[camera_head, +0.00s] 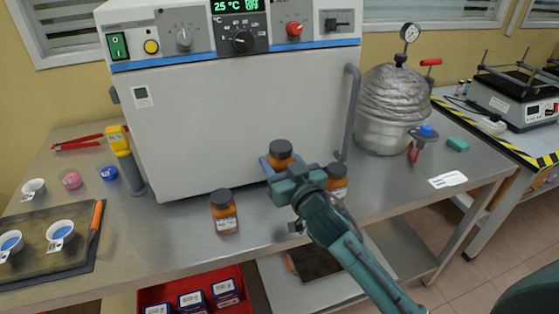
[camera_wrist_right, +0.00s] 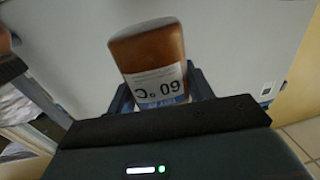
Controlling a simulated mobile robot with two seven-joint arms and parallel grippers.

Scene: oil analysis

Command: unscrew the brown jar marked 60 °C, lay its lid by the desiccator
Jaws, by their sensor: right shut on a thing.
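The brown jar marked 60 °C (camera_wrist_right: 155,65) is between the fingers of my right gripper (camera_head: 281,170). Its label reads upside down in the right wrist view. In the head view its dark lid (camera_head: 281,148) is on top, and the gripper hides much of the body. The jar appears raised off the bench, in front of the white oven door. My right gripper also shows in the wrist view (camera_wrist_right: 160,100), shut on the jar. The silver, foil-wrapped vessel with a gauge, which looks like the desiccator (camera_head: 393,100), stands right of the oven. My left gripper is out of view.
Two other brown jars stand on the bench (camera_head: 375,205), one left (camera_head: 224,212) and one beside my gripper (camera_head: 337,182), partly hidden. A red-handled tool (camera_head: 418,142) and green block (camera_head: 458,144) lie right of the vessel. Bench is bare in front of the vessel.

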